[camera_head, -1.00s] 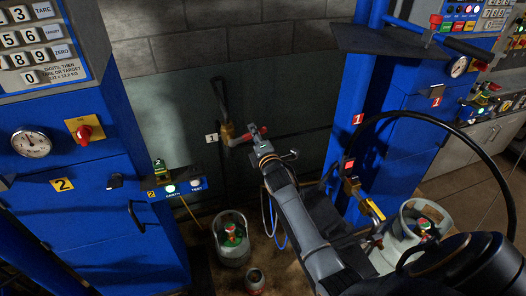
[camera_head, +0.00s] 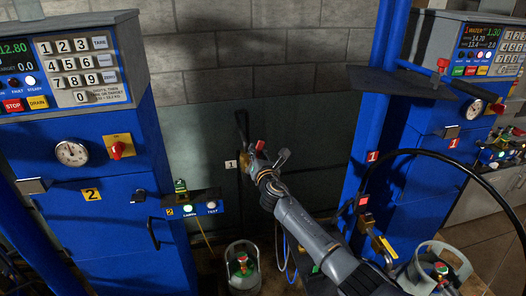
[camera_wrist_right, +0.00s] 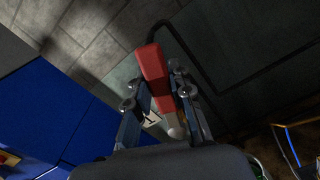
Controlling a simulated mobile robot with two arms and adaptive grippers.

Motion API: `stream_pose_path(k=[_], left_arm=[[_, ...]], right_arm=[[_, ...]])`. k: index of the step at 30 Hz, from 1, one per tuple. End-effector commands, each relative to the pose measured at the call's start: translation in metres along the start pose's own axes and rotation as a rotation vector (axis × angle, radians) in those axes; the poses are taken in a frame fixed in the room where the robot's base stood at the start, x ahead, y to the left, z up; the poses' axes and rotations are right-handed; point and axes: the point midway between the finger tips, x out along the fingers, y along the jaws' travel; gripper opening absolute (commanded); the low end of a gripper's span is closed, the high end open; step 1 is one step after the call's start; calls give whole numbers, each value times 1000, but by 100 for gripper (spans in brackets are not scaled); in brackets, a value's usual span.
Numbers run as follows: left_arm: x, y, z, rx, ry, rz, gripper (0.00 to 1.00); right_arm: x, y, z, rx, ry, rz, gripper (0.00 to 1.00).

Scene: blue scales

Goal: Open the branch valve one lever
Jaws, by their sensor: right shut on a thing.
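The branch valve one lever has a red grip (camera_head: 260,146) and sits by the wall beside the white "1" tag (camera_head: 230,164). Its brass valve body (camera_head: 245,161) is partly hidden by my right gripper. My right gripper (camera_head: 266,163) is at the lever in the head view, its arm coming from the lower right. In the right wrist view the red lever (camera_wrist_right: 153,72) runs between the two fingers of my right gripper (camera_wrist_right: 158,85), which are shut on it. The lever's pale end points toward the palm. My left gripper is not in view.
A blue scale cabinet marked 2 (camera_head: 98,225) stands at left, with a gauge and red knob. Another blue cabinet (camera_head: 405,190) stands at right, with a black hose (camera_head: 440,157) arching before it. Gas cylinders stand on the floor, one (camera_head: 242,268) below the valve.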

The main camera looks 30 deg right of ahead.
Motion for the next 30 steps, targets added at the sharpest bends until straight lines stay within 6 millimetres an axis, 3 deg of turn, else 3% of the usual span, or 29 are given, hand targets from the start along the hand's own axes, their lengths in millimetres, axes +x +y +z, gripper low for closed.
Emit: stream_pose_path(k=[15,30], left_arm=[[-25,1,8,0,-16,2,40],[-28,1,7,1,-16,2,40]], right_arm=[[0,25,-4,-342,2,-2,0],[0,30,-8,-408,2,-1,0]])
